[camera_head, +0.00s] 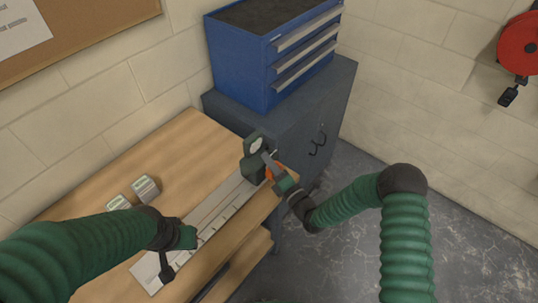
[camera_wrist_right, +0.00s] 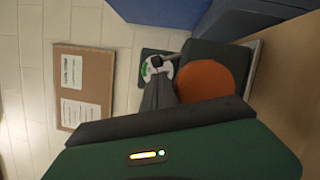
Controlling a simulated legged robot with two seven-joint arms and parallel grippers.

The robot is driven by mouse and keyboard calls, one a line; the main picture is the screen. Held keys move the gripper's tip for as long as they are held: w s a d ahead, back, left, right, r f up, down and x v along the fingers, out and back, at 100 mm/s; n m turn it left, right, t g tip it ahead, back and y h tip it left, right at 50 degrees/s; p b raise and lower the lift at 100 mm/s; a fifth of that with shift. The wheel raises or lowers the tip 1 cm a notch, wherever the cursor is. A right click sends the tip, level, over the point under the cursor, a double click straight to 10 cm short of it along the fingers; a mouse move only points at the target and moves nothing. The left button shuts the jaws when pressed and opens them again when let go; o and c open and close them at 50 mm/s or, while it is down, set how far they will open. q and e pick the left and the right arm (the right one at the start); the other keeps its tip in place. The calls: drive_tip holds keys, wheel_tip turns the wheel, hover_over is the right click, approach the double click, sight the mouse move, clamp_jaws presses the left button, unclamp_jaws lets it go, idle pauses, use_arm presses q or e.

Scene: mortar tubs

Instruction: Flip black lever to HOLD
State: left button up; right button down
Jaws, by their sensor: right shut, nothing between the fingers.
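A dark green device (camera_head: 253,168) stands at the far right end of the workbench. Its upright plate carries a pale round dial (camera_head: 256,144). In the right wrist view the dial (camera_wrist_right: 148,70) shows a green patch, with a small black lever (camera_wrist_right: 158,61) at its face; I cannot read its setting. An orange disc (camera_wrist_right: 205,82) sits on the device's side. My right gripper (camera_head: 266,157) is shut and empty, its fingertips close to the dial and lever; contact cannot be told. My left gripper (camera_head: 166,272) is over the near part of the bench; its jaw opening is unclear.
A long pale metal rail (camera_head: 222,204) runs along the wooden bench (camera_head: 190,135) from the device. Two small pale blocks (camera_head: 145,188) lie near the left arm. A blue drawer chest (camera_head: 240,70) on a grey cabinet (camera_head: 300,125) stands behind. A red reel (camera_head: 520,45) hangs at right.

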drive_tip(key=shift+w+d+r, duration=0.1)
drive_tip(key=shift+w+d, duration=0.1)
drive_tip(key=shift+w, duration=0.2)
